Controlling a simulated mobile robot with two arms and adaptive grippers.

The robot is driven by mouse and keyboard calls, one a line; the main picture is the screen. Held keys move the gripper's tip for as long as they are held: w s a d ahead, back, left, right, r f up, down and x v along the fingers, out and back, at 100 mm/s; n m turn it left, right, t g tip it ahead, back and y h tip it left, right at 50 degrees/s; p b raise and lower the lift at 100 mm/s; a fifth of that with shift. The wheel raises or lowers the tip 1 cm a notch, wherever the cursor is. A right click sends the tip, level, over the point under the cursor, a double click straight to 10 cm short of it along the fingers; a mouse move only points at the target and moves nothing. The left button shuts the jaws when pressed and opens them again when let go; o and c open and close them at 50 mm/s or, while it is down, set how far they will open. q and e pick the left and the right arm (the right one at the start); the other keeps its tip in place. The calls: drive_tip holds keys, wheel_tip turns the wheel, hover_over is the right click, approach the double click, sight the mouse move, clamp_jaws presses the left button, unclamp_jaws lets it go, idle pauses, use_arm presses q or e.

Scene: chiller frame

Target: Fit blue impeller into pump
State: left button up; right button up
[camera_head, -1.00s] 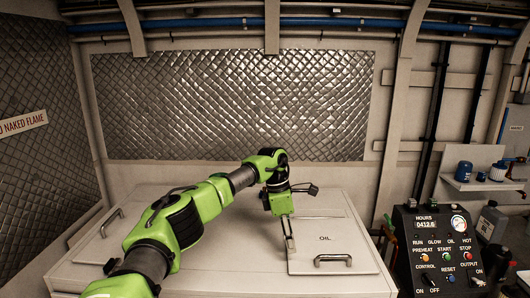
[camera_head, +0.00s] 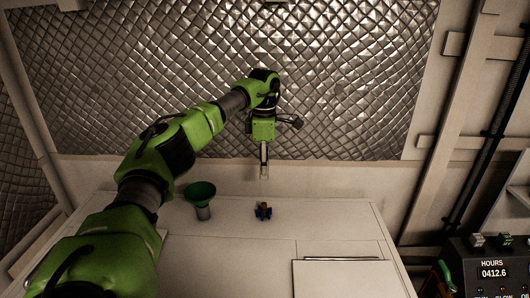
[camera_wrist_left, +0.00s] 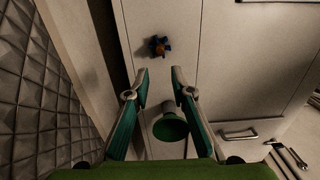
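A small blue piece with an orange-brown middle (camera_head: 263,212), which looks like the blue impeller, lies on the pale bench top (camera_head: 240,240). It also shows in the left wrist view (camera_wrist_left: 160,46), beyond my fingertips. My left gripper (camera_head: 264,172) is above the bench, near the back wall, over and behind the piece in the head view. In the left wrist view its two fingers (camera_wrist_left: 160,75) are apart with nothing between the tips. I cannot make out a pump in either view. My right gripper is not in view.
A pale hatch panel (camera_head: 345,280) is at front right. A control box (camera_head: 490,265) stands at far right. A quilted wall (camera_head: 340,80) rises behind.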

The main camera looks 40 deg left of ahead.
use_arm(q)
hover_over(264, 203)
wheel_tip(264, 203, down, 8)
drive_tip(key=shift+s+r, duration=0.1)
drive_tip(key=shift+f, duration=0.4)
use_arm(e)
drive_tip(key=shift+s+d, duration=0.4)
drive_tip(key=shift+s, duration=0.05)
use_arm(q)
drive_tip(key=shift+d, duration=0.1)
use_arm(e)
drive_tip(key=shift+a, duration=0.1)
use_arm(q)
drive_tip(key=shift+f, duration=0.2)
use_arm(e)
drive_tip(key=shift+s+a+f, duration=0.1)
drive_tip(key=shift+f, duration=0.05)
use_arm(q)
drive_tip(key=shift+f+b, duration=0.35)
drive_tip(key=shift+f, duration=0.05)
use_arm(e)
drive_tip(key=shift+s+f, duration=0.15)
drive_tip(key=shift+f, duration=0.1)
use_arm(q)
drive_tip(key=shift+f+b, duration=0.3)
drive_tip(key=shift+f, duration=0.35)
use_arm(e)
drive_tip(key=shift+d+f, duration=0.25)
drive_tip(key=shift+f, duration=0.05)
